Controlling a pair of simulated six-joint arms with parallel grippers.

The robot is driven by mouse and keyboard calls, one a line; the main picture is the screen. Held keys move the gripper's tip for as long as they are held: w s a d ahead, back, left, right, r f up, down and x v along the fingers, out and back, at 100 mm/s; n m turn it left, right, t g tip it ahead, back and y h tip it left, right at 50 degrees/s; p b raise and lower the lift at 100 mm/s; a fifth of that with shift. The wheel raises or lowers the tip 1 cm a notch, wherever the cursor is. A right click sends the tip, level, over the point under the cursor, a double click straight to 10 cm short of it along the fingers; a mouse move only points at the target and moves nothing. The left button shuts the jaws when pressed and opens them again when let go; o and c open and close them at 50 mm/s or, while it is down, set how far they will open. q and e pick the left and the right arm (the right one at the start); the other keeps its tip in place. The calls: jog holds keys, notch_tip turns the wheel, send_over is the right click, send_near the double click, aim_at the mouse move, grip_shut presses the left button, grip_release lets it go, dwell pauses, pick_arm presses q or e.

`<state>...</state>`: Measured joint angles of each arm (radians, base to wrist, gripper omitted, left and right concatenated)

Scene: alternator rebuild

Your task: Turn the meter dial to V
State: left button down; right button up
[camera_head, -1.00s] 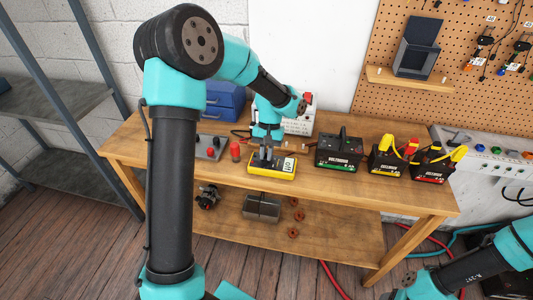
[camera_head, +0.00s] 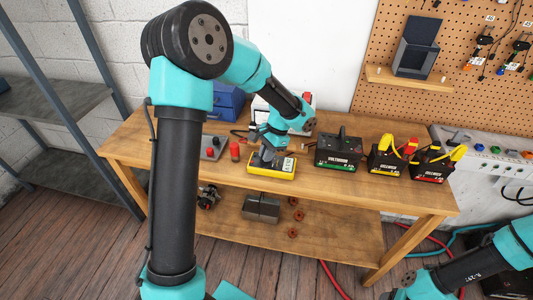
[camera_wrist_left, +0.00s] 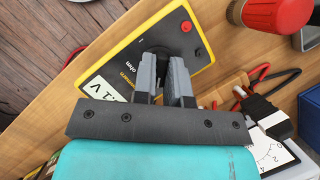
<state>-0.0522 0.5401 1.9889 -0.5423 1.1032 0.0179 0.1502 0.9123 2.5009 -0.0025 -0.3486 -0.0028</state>
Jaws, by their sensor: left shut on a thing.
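The meter (camera_head: 256,170) is a yellow-edged black box lying on the wooden bench. Its pale display (camera_head: 288,164) faces up. My left gripper (camera_head: 266,156) comes down on it from above. In the left wrist view the fingers (camera_wrist_left: 164,66) are shut on the black dial (camera_wrist_left: 158,50), which they largely hide. The meter (camera_wrist_left: 203,72) fills the area around them, with "ohm" lettering and a red socket showing. A label with a large V shows at its lower left. The dial's pointer is hidden, so I cannot tell its setting. My right gripper's fingers are out of view.
Cables and a white gauge (camera_wrist_left: 280,155) lie close by.

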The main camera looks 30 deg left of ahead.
pick_arm(q)
jog(key=shift+m+t+y, duration=0.3)
jog(key=shift+m+y, duration=0.2)
jog(key=shift+m, duration=0.9)
jog(key=c, duration=1.2)
grip_release()
jog(key=shift+o, duration=0.2)
jog(key=shift+d, duration=0.1)
jog(key=v, duration=1.7)
jog(key=shift+r, duration=0.2)
